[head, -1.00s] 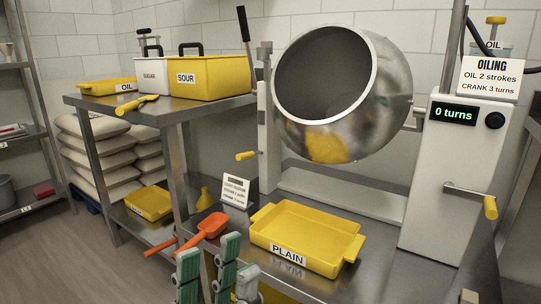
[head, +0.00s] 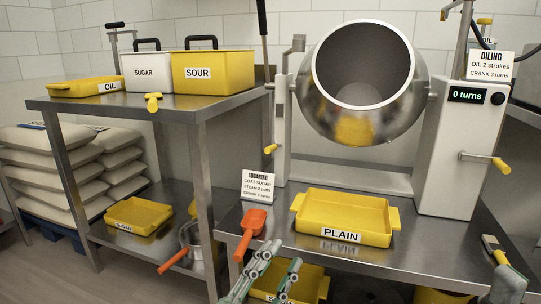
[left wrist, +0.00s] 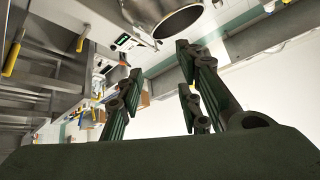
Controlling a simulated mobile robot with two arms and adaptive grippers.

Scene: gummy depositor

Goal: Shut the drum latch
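The steel drum (head: 365,85) hangs between two posts, its open mouth facing up and toward me. A small yellow-handled lever (head: 270,149) on the left post looks like the latch; whether it is shut I cannot tell. The drum's rim also shows at the top of the left wrist view (left wrist: 178,22). My left gripper (head: 268,276) is low at the front edge of the table, well below and apart from the lever. Its fingers are spread and empty, also in the left wrist view (left wrist: 160,95). A grey-green part at the lower right edge seems to be my right gripper (head: 508,285); its fingers are unclear.
The yellow PLAIN tray (head: 342,240) and an orange scoop (head: 250,230) lie on the table in front of the drum. A SUGARING card (head: 258,187) stands below the lever. The crank (head: 487,159) is on the right housing. A steel shelf table (head: 190,112) stands left.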

